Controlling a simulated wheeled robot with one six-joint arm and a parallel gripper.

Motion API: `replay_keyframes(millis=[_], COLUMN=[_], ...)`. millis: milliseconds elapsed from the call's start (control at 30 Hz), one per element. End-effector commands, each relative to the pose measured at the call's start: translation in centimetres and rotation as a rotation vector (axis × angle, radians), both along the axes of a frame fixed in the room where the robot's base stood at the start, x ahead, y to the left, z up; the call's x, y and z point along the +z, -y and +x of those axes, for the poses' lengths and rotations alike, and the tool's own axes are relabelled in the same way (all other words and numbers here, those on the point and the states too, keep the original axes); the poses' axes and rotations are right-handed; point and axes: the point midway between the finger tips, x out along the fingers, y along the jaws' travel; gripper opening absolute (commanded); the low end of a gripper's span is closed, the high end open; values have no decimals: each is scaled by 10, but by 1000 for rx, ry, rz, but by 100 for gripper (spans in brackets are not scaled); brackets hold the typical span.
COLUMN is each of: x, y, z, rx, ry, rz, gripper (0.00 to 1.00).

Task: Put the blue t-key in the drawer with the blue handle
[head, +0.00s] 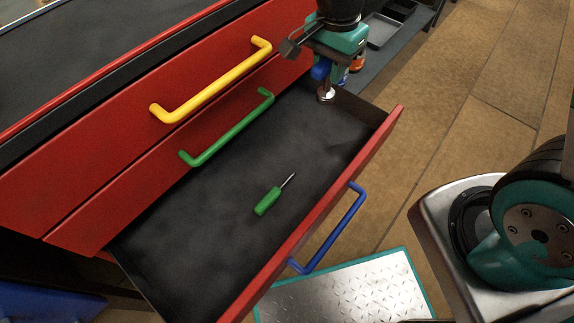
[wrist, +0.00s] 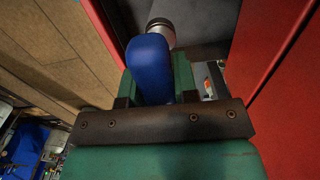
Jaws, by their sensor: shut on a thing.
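The blue t-key (head: 321,69) is held in my gripper (head: 330,58), with its metal end pointing down. In the wrist view, the blue body of the t-key (wrist: 150,62) sits between the green fingers of my gripper (wrist: 155,85), the metal end beyond it. The drawer with the blue handle (head: 142,275) is pulled open, and its blue handle (head: 333,232) is on the red front. My gripper and the t-key are over the drawer's far right end. I cannot tell whether the metal end touches the drawer.
A green screwdriver (head: 268,201) lies in the open drawer, with bare floor around it. Closed drawers with a yellow handle (head: 212,83) and a green handle (head: 228,130) are above. A red bottle (head: 357,63) is partly hidden behind my gripper.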

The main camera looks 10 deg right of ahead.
Motion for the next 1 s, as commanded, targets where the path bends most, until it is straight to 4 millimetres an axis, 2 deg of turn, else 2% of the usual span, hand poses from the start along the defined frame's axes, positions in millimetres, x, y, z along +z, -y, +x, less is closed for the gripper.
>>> replay_keyframes(millis=[33,100,400,500,733,900,1000], x=[-16,-37,-118,-134,-150,-177,-186], y=[0,0,0,0,0,0,0], z=[-1,-1,-1,0,0,0,0], rx=[0,0,2,2,2,2,2], ry=[-5,-6,-4,-2,0,-2,-1], rz=[-1,-2,-1,0,0,0,0], gripper=[0,0,0,0,0,0,0])
